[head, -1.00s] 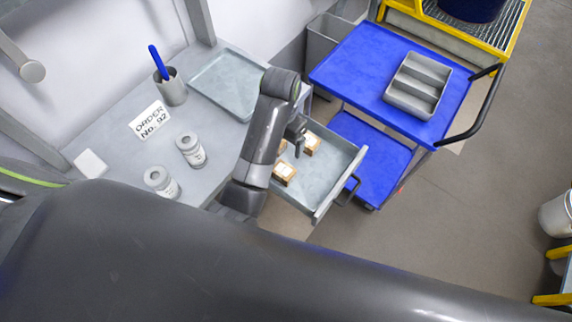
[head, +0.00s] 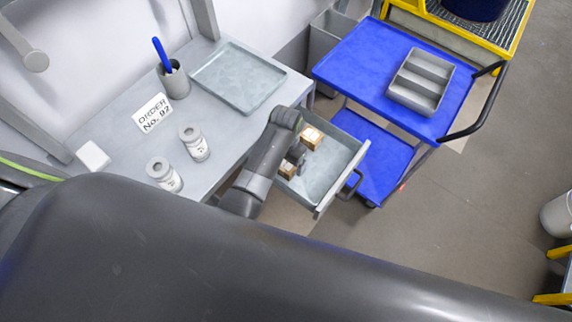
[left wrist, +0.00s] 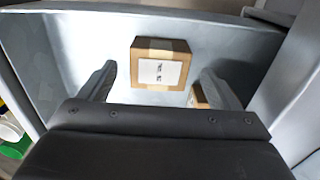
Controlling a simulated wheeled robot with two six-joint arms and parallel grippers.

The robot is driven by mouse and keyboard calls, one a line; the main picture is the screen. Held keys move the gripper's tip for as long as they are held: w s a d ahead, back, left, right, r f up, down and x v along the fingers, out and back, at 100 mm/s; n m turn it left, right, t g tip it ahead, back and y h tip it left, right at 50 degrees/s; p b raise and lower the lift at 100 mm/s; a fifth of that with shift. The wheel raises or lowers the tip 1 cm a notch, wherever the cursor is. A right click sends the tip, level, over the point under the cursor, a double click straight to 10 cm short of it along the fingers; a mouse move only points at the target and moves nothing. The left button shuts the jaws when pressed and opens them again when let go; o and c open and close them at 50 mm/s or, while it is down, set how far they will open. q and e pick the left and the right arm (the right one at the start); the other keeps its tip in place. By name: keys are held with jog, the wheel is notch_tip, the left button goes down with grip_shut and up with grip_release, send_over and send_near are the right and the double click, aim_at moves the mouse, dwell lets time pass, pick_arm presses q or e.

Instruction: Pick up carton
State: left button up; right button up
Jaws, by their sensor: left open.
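Two small brown cartons lie in the open grey drawer (head: 325,182). In the head view one carton (head: 312,137) is toward the back of the drawer, and the other carton (head: 288,168) is nearer and partly hidden by my left gripper (head: 297,156). In the left wrist view a carton with a white label (left wrist: 160,66) lies ahead, between the lines of my open fingers (left wrist: 155,82). The fingers do not touch it. A second carton (left wrist: 199,97) shows partly behind the right finger. My right gripper is not in view.
The drawer's front wall with a dark handle (head: 350,185) stands at the right. Two white jars (head: 194,143), a pen cup (head: 173,80) and an empty tray (head: 238,77) are on the table. A blue cart (head: 372,70) bears a grey divided bin (head: 420,82).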

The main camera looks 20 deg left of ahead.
pick_arm(q)
jog(key=shift+f, duration=1.45)
jog(key=shift+c, duration=0.5)
jog(key=c, duration=1)
